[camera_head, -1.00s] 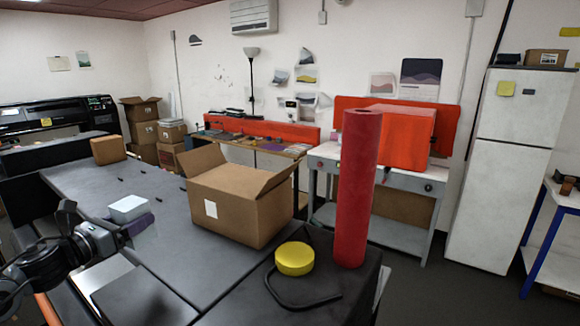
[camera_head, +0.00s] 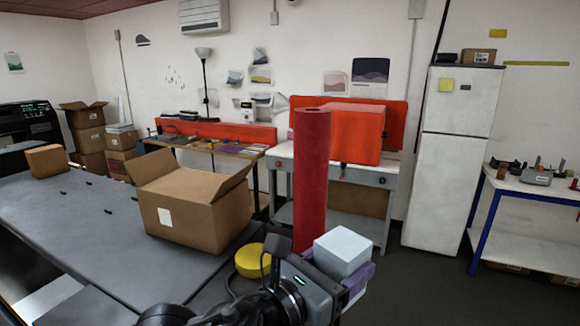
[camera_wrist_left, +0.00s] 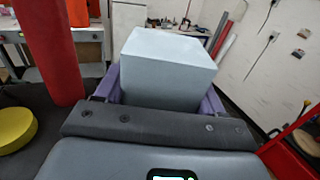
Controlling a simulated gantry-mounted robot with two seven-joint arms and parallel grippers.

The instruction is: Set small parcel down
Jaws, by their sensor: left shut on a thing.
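The small parcel is a plain pale box (camera_head: 342,250), held up in front of the red roll at the table's right end. In the left wrist view the parcel (camera_wrist_left: 167,68) fills the space between the purple fingers. My left gripper (camera_head: 345,272) is shut on it, with a finger on each side. The parcel's underside is hidden by the gripper in both views. My right gripper is not in view.
A tall red roll (camera_head: 310,180) stands close beside the parcel. A yellow disc (camera_head: 250,260) lies left of the gripper. An open cardboard box (camera_head: 190,222) stands on the dark table (camera_head: 70,225). A blue-legged bench (camera_head: 540,192) is at right.

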